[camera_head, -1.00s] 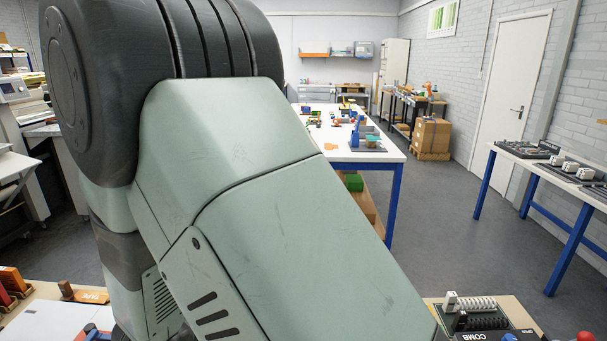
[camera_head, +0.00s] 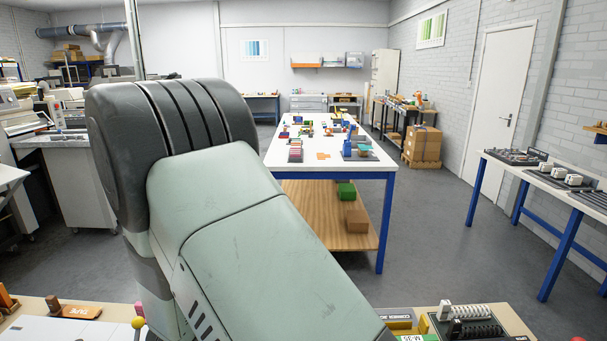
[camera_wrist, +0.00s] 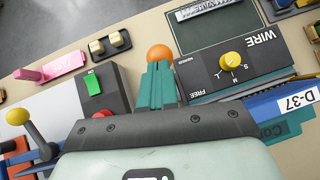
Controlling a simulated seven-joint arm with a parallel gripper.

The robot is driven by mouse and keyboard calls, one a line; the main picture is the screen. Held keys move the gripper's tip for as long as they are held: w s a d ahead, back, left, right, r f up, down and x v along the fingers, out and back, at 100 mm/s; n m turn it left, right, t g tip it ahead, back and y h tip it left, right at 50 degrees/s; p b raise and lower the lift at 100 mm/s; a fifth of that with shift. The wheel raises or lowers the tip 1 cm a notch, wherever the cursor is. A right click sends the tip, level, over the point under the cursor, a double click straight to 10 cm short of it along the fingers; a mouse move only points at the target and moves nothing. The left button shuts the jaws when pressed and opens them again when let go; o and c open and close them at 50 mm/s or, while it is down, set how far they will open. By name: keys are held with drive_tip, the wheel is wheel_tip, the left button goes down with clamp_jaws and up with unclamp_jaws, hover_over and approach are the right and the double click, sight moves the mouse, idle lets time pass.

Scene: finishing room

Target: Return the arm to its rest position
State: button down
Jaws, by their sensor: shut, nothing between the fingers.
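My arm, pale green with a dark ribbed joint, fills the left and middle of the head view; my gripper is hidden there. In the wrist view my gripper (camera_wrist: 160,85) has its teal fingers together, with nothing held between them. An orange ball (camera_wrist: 160,53) shows just beyond the fingertips; whether they touch it I cannot tell. The fingers are over a panel, between a green switch (camera_wrist: 93,86) on the left and a black box marked WIRE with a yellow knob (camera_wrist: 232,59) on the right.
A yellow-balled lever (camera_wrist: 17,116), a pink part (camera_wrist: 38,74) and a blue D-37 part (camera_wrist: 280,101) lie around the gripper in the wrist view. In the head view, a white table (camera_head: 377,165) with several small items stands ahead, and a side bench (camera_head: 550,180) at right. Floor between is clear.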

drive_tip(key=v, duration=1.3)
drive_tip(key=x, duration=1.3)
drive_tip(key=shift+d, duration=0.1)
drive_tip(key=s+f+t, duration=0.4)
drive_tip(key=s+t, duration=0.3)
drive_tip(key=s, duration=0.3)
drive_tip(key=shift+s+f+m+t+h, duration=0.3)
drive_tip(key=shift+m, duration=0.1)
idle(0.4)
